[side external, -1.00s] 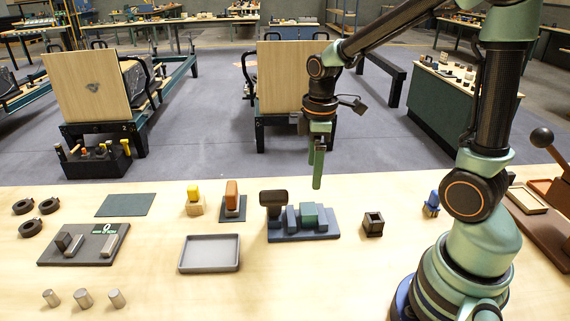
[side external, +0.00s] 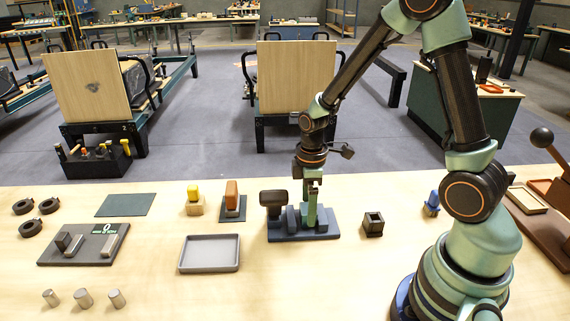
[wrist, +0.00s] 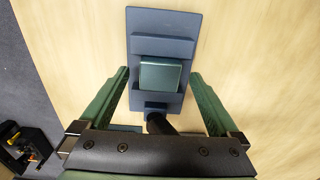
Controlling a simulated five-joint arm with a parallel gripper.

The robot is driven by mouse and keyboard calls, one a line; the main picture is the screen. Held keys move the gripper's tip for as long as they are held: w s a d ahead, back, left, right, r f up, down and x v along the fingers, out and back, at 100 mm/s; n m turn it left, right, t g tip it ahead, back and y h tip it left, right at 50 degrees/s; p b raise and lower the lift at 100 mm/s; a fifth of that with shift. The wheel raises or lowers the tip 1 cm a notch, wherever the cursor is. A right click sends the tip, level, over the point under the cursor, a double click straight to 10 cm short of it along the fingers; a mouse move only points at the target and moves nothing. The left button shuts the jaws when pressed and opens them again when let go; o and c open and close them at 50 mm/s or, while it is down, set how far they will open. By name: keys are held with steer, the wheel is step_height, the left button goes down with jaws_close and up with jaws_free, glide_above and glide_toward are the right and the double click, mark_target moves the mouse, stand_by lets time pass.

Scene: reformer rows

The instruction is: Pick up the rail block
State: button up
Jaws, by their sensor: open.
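The rail block, which I take to be the green block (wrist: 160,76), sits between the raised bars of a blue-grey stepped fixture (wrist: 165,20) in the wrist view. My gripper (wrist: 161,73) is open, with one green finger on each side of the block and a visible gap to it on both sides. In the side external view my gripper (side external: 311,222) points down at the fixture (side external: 290,238), and its finger hides most of the block. I cannot tell how far the fingertips are above the fixture base.
A dark knobbed handle (side external: 273,198) stands at the fixture's left. A small dark open box (side external: 373,224) is to its right, and a grey tray (side external: 209,254) to its left. An orange-brown block (side external: 232,194) stands behind the tray. Bare table lies in front.

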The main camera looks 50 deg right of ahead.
steer(key=shift+f, duration=1.05)
steer(key=c, duration=1.5)
steer(key=shift+r, duration=0.1)
